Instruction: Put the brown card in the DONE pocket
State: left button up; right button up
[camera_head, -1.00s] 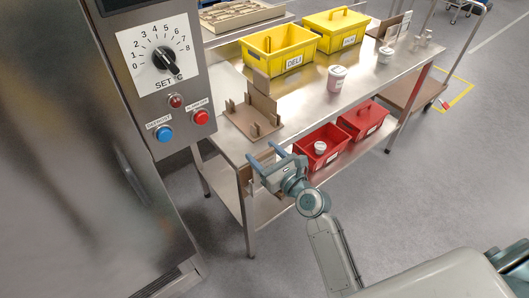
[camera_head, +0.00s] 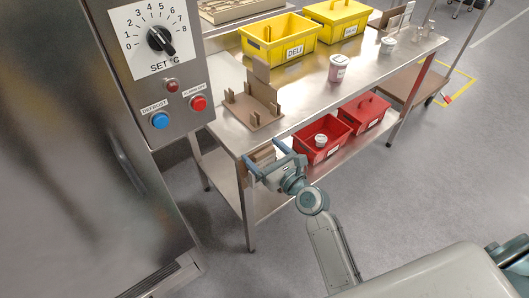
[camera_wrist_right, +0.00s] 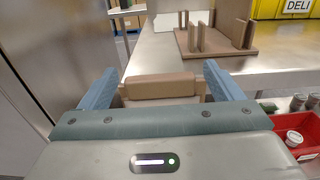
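An upright brown panel, possibly the brown card (camera_head: 261,70), stands at the back of the brown pegged rack (camera_head: 268,114) on the steel table. The rack also shows in the right wrist view (camera_wrist_right: 215,42). My right gripper (camera_head: 262,150) is at the table's near left end, below the top's level. Its two blue fingers are wide apart. A brown box-like piece (camera_wrist_right: 162,87) shows between them in the right wrist view, with gaps at both sides. I cannot tell whether it is a card or a pocket. No DONE label is readable. My left gripper is not in view.
A steel cabinet (camera_head: 75,190) with a dial stands close at left. Yellow bins (camera_head: 262,46) and a pink-labelled tub (camera_head: 338,68) stand on the steel table (camera_head: 320,103). Red bins (camera_head: 306,156) are on its lower shelf.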

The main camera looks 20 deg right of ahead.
jog(key=shift+v, duration=0.8)
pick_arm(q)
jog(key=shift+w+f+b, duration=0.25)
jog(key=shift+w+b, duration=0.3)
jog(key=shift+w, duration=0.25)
pick_arm(e)
jog(key=v, duration=0.9)
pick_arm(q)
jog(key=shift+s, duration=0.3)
